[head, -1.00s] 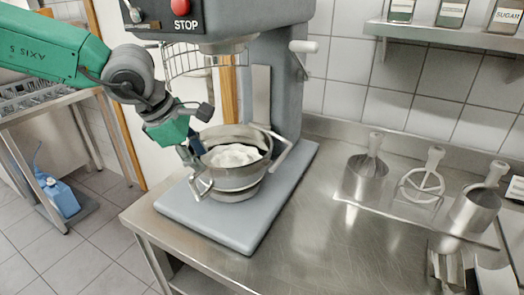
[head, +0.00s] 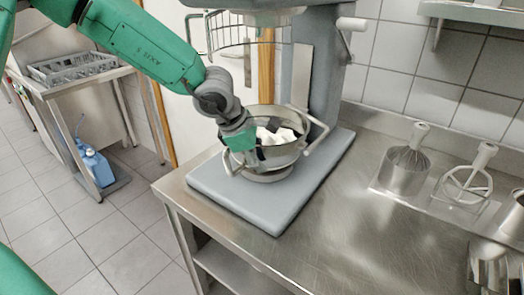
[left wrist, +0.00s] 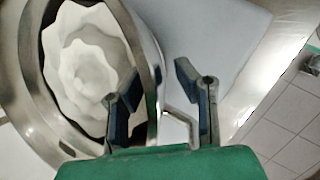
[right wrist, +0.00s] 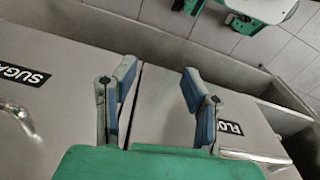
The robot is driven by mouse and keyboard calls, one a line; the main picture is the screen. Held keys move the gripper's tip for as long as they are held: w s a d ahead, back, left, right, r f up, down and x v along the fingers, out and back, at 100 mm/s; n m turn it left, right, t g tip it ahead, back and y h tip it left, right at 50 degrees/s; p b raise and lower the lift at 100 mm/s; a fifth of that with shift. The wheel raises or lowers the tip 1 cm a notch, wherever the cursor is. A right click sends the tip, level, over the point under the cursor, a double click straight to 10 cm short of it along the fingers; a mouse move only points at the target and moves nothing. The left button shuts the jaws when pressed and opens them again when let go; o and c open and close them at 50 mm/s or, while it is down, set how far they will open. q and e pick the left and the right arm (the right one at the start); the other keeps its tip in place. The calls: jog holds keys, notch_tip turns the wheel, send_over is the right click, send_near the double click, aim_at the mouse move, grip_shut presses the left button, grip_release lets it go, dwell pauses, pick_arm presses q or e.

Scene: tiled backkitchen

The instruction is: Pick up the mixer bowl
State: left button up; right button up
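The mixer bowl (head: 287,157) is a steel bowl holding white contents, upright on the grey base of the mixer, with a bent handle (head: 322,132) at its right. In the left wrist view the bowl (left wrist: 150,50) fills the left side. My left gripper (head: 246,152) is at the bowl's near-left rim. In the left wrist view it (left wrist: 160,85) is open, one finger over the bowl's inner side and the other outside, with the rim and a bent metal handle (left wrist: 180,122) between them. Contact cannot be told. My right gripper (right wrist: 158,75) is open and empty, away from the bowl.
The mixer column (head: 312,70) and wire guard (head: 232,35) stand behind and above the bowl. A whisk (head: 407,158) and a flat beater (head: 468,182) stand on the steel counter (head: 345,225) at right. The right wrist view shows labelled bins (right wrist: 60,90).

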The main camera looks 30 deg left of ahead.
pick_arm(q)
jog(key=shift+w+f, duration=0.35)
jog(key=shift+f, duration=0.25)
jog(key=shift+s+d, duration=0.1)
jog(key=shift+r, duration=0.1)
grip_shut()
jog(key=shift+r, duration=0.1)
jog(key=shift+r, duration=0.1)
